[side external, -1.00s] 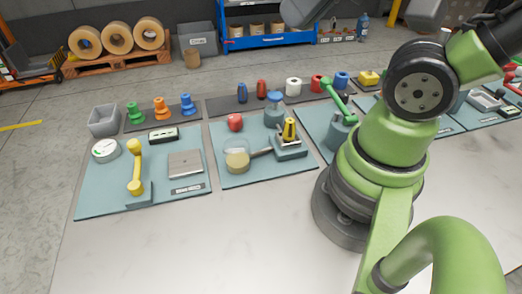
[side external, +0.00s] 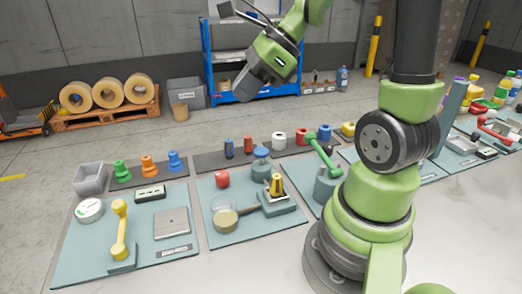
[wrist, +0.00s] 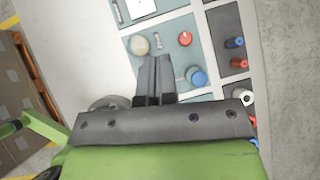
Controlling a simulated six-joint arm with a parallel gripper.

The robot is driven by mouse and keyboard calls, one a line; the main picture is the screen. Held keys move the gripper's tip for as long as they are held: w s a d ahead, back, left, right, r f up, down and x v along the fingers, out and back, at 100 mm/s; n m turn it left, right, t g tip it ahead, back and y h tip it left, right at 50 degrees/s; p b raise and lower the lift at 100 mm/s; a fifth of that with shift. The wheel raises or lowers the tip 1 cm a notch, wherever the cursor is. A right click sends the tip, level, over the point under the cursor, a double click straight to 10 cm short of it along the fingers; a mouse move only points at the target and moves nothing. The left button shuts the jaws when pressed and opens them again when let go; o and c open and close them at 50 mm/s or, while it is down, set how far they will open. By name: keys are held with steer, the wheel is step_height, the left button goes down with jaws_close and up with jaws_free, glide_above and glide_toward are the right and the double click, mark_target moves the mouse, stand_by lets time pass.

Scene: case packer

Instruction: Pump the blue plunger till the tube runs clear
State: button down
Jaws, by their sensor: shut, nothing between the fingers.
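The blue plunger looks to be the blue-topped cap (side external: 261,152) on a grey-teal body at the back of the second teal mat in the side external view. It also shows in the wrist view as a round blue top (wrist: 197,77). A tube cannot be made out clearly; a dark link runs from a clear bowl with a tan disc (side external: 226,221) towards a yellow-and-black cone (side external: 277,186). My gripper (wrist: 154,62) is shut and empty. It is in the air above the mats, apart from the plunger.
A red dome (side external: 222,179) is left of the plunger. Red and blue bottles (side external: 247,143) stand on a dark strip behind. A green lever (side external: 322,153) stands to the right. The left mat holds a yellow handle (side external: 119,229) and a dial (side external: 89,210). White counter lies in front.

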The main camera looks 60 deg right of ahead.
mark_target(262, 149)
steer(key=d+f+m+t+h, duration=0.1)
steer(key=d+f+m+t, duration=0.1)
steer(key=d+f+m, duration=0.3)
steer(key=w+d+m, duration=0.1)
steer(key=d+m, duration=0.3)
steer(key=m, duration=0.3)
steer(key=shift+f, duration=0.15)
steer(key=shift+f, duration=4.4)
steer(key=shift+f, duration=0.15)
steer(key=shift+f, duration=0.25)
